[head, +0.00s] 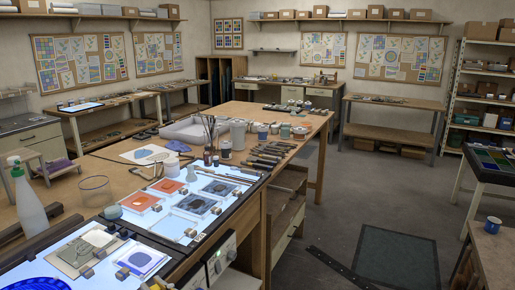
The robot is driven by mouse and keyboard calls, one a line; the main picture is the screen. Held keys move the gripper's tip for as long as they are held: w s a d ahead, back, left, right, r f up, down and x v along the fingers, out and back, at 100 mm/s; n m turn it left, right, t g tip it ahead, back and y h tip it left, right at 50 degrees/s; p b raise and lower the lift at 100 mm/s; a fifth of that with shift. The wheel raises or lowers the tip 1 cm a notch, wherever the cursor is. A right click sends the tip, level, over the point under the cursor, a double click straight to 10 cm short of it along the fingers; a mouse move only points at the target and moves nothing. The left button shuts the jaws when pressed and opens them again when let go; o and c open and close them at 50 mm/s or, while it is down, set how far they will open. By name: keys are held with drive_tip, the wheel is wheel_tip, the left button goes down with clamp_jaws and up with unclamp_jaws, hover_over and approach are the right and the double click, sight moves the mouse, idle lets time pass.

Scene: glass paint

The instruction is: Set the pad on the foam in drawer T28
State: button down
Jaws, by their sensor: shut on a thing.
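My gripper is not in view. I cannot make out the pad, the foam or a T28 label in this view. A wooden drawer unit (287,226) stands under the right side of the long workbench; its labels are too small to read, and no foam can be made out. Another bench with pale drawer fronts (291,93) stands at the back wall.
A lit panel (150,228) on the near bench (83,183) holds orange and grey glass pieces. A dark mat (397,258) lies on the floor, which is otherwise largely open.

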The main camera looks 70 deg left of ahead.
drive_tip(key=w+d+f+m+t, duration=0.1)
drive_tip(key=w+d+m+t, duration=0.25)
drive_tip(key=w, duration=1.05)
drive_tip(key=w+d+f+m+t, duration=0.15)
drive_tip(key=w+d+t, duration=0.3)
drive_tip(key=w, duration=0.95)
drive_tip(key=w+d+m+t, duration=0.3)
drive_tip(key=w+d+m, duration=0.15)
drive_tip(key=w, duration=0.95)
drive_tip(key=w+d+f+m+t+h, duration=0.25)
drive_tip(key=w+d+m+t, duration=0.35)
drive_tip(key=w+d, duration=1.3)
drive_tip(key=w+d+m+t+h, duration=0.1)
drive_tip(key=w+d+m+h, duration=0.1)
drive_tip(key=d, duration=1.2)
drive_tip(key=w+d+r+m+t+h, duration=0.1)
drive_tip(key=w+d+h, duration=0.4)
drive_tip(key=d, duration=1)
drive_tip(key=w+d+m+t+h, duration=0.3)
drive_tip(key=d+m+h, duration=0.1)
drive_tip(key=d, duration=1)
drive_tip(key=shift+w+d+r+h, duration=0.2)
drive_tip(key=shift+h, duration=0.15)
drive_tip(key=shift+a+m, duration=0.15)
drive_tip(key=shift+m, duration=0.1)
